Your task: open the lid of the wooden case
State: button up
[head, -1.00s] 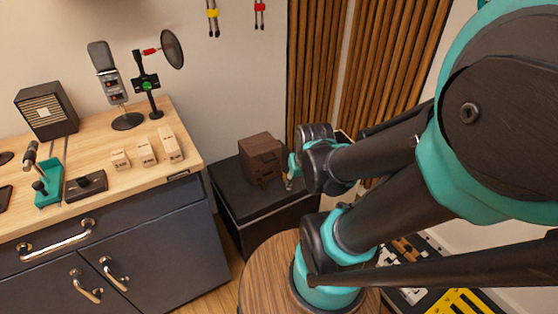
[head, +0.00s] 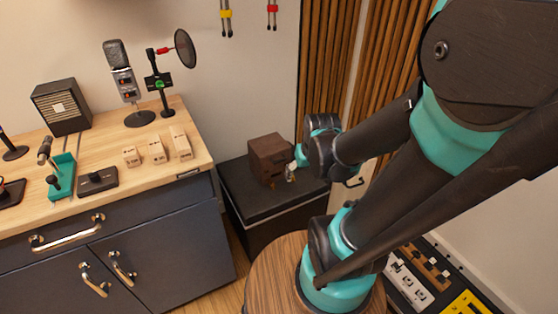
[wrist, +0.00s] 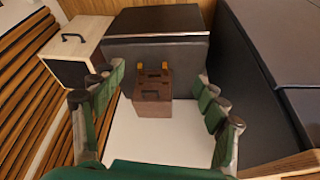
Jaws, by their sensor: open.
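The wooden case (head: 268,160) is a small dark brown box with its lid closed. It sits on a black box behind the round wooden stool. In the wrist view the case (wrist: 153,104) is near the middle, with small orange-gold fittings on its far side. My gripper (head: 291,174) is at the right of the case in the head view. In the wrist view its green fingers (wrist: 160,78) are spread wide, one on each side of the case, with nothing held between them. I cannot tell whether a fingertip touches the case.
The black box (head: 240,190) stands beside the dark cabinet (head: 165,250). A round wooden stool top (head: 270,265) is in front. A pale case with a black handle (wrist: 75,62) stands left in the wrist view. Slatted wood panels (head: 330,60) are behind.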

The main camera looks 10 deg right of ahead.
jog(key=shift+o, duration=0.3)
jog(key=w+n, duration=0.2)
jog(key=w, duration=1.3)
jog(key=shift+r+y, duration=0.15)
jog(key=shift+y, duration=0.25)
jog(key=n, duration=0.1)
send_near(280, 160)
jog(key=x, duration=0.7)
jog(key=shift+w+f, duration=0.15)
jog(key=shift+f, duration=0.25)
jog(key=shift+c, duration=0.6)
